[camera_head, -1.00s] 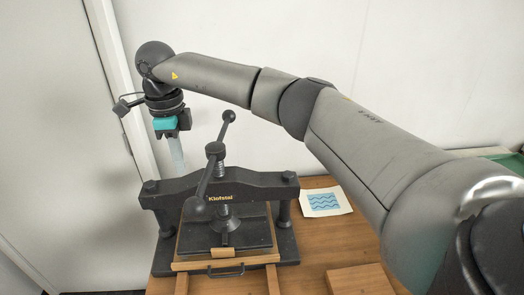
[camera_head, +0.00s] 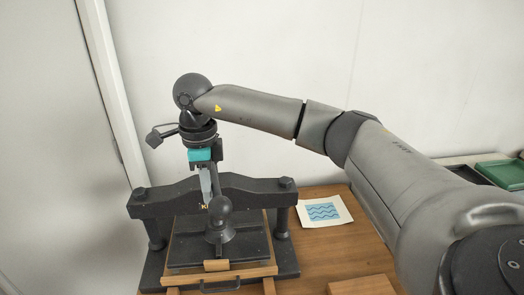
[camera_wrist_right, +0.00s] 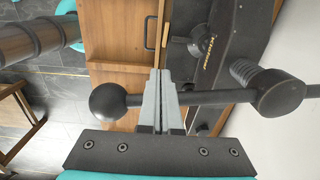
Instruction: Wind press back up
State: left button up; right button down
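The black press (camera_head: 285,210) stands on the wooden table in the head view, with its crossbar over a wooden-framed bed (camera_head: 262,272). A dark platen (camera_head: 252,243) lies under the screw. The press handle is a bar with ball knobs; its near knob (camera_head: 220,205) faces me. In the right wrist view a knob (camera_wrist_right: 108,101) and bar (camera_wrist_right: 225,97) run sideways to the hub (camera_wrist_right: 280,95). My right gripper (camera_head: 206,194) points down at the handle. Its fingers (camera_wrist_right: 160,75) are together, crossing in front of the bar, not clamped around it. Contact is unclear. My left gripper is out of view.
A print with blue waves (camera_head: 324,211) lies right of the press. A wooden board (camera_head: 362,286) is at the table's front, and a green tray (camera_head: 503,174) is at the far right. A white wall stands close behind; my right arm spans the right side.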

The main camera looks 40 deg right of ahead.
jog(key=s+d, duration=0.2)
jog(key=d, duration=0.7)
jog(key=w+d+p, duration=0.2)
jog(key=w+d, duration=0.5)
jog(key=d, duration=0.3)
jog(key=shift+d+r+p, duration=0.15)
jog(key=shift+r+p, duration=0.05)
jog(key=shift+p, duration=0.2)
dwell(0.4)
notch_tip(320, 180, up, 9)
jog(key=s+a+p, duration=0.1)
jog(key=s+p, duration=0.1)
jog(key=p, duration=0.9)
jog(key=shift+s+a, duration=0.2)
